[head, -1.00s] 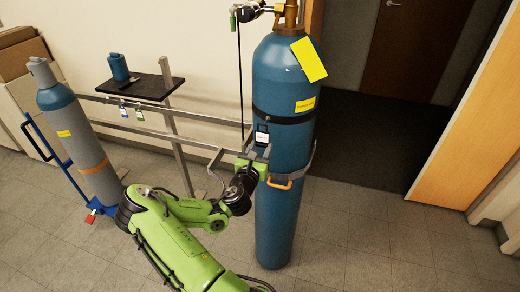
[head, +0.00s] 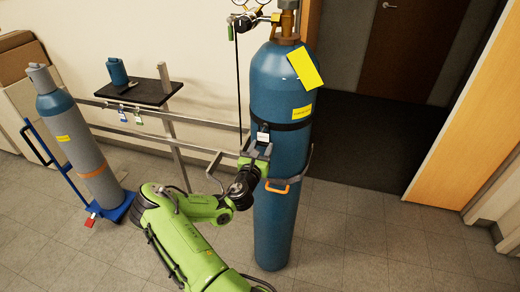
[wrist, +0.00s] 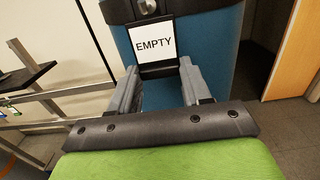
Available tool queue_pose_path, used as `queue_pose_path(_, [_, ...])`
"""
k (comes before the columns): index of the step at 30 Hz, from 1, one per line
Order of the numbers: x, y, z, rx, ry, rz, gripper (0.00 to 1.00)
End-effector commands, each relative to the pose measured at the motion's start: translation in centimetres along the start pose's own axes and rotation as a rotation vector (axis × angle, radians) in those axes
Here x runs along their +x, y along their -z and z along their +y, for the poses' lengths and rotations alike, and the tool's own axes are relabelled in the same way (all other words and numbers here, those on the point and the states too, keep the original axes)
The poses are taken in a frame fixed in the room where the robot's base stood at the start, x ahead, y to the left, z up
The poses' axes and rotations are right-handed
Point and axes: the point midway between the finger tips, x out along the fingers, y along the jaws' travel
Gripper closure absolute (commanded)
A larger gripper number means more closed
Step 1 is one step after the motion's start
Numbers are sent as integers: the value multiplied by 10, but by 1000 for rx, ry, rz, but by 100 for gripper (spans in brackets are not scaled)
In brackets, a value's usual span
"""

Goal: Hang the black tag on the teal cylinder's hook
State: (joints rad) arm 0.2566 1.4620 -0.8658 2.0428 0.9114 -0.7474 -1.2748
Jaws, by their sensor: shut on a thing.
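The black tag (wrist: 158,70) has a white panel reading "EMPTY" and is upright in the wrist view. My gripper (wrist: 160,82) is shut on its lower edge. My gripper (head: 256,155) is just below the tag. In the wrist view a round metal piece, possibly the hook (wrist: 147,7), shows on the band above the panel. I cannot tell whether the tag's top touches it.
A grey bracket with an orange handle (head: 277,187) surrounds the cylinder below my gripper. A yellow label (head: 305,66) hangs high on the cylinder. A smaller cylinder (head: 85,150) stands left on a blue cart.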

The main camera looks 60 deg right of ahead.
Motion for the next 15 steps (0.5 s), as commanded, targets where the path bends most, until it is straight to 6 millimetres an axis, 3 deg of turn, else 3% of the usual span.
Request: queue_pose_path(15, [2,3,0,-1,0,1,100])
